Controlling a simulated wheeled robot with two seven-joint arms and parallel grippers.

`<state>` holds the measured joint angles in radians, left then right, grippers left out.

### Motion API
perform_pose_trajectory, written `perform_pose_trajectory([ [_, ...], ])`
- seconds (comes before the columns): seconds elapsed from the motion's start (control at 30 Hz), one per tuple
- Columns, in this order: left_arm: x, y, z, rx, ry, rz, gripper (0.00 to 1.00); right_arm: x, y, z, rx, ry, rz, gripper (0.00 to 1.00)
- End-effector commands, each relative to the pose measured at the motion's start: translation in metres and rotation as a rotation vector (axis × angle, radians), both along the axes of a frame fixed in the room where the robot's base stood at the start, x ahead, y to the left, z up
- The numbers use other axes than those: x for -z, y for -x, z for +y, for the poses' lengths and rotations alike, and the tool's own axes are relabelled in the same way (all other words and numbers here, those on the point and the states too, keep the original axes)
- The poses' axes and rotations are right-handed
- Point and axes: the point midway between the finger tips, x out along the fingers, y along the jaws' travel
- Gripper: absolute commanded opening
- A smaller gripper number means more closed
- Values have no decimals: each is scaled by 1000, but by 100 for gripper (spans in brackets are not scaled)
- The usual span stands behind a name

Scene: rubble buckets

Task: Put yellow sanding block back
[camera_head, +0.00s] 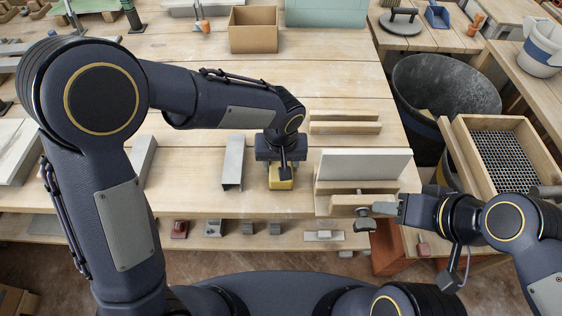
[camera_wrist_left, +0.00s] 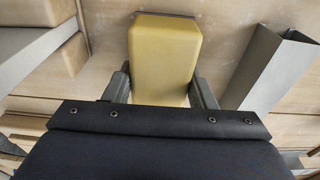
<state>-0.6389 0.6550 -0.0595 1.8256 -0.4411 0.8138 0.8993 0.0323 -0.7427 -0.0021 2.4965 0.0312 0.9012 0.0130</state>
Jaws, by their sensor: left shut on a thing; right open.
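The yellow sanding block (camera_head: 281,183) is between the fingers of my left gripper (camera_head: 281,168), at the front part of the wooden bench. In the left wrist view the yellow sanding block (camera_wrist_left: 165,50) fills the space between the left gripper's fingers (camera_wrist_left: 163,92), which are shut on its sides. Its underside is hidden, so I cannot tell whether it touches the bench. My right gripper (camera_head: 382,209) is open beside the wooden vise (camera_head: 350,200) at the bench's front right; its fingertips are small and hard to make out.
A lower ledge (camera_head: 195,241) along the bench front carries several small blocks, including a red one (camera_head: 179,229). A grey metal channel (camera_head: 233,163) lies left of the left gripper. A white board (camera_head: 365,164) stands at the vise. A black bucket (camera_head: 445,85) is at right.

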Motion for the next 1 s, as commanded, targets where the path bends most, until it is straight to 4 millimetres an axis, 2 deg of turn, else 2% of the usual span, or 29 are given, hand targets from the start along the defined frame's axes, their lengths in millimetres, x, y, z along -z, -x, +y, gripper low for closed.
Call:
perform_pose_trajectory([
  [0.23, 4, 0, 0, -1, 0, 0, 25, 5, 0, 0, 0, 0, 0, 45],
  [0.27, 3, 0, 0, -1, 0, 0, 53, 4, 0, 0, 0, 0, 0, 45],
  [0.4, 3, 0, 0, -1, 0, 0, 72, 3, 0, 0, 0, 0, 0, 45],
  [0.67, 2, 0, 0, -1, 0, 0, 72, 3, 0, 0, 0, 0, 0, 45],
  [0.8, -6, 0, 0, -1, 1, -1, 72, -1, 0, 0, 0, 0, 0, 45],
  [0.87, -14, 1, 0, -2, 1, -3, 72, -1, 0, 0, 0, 0, 0, 45],
  [1.0, -43, 4, -1, -2, 4, -5, 72, -3, 0, 0, 0, 0, 0, 45],
])
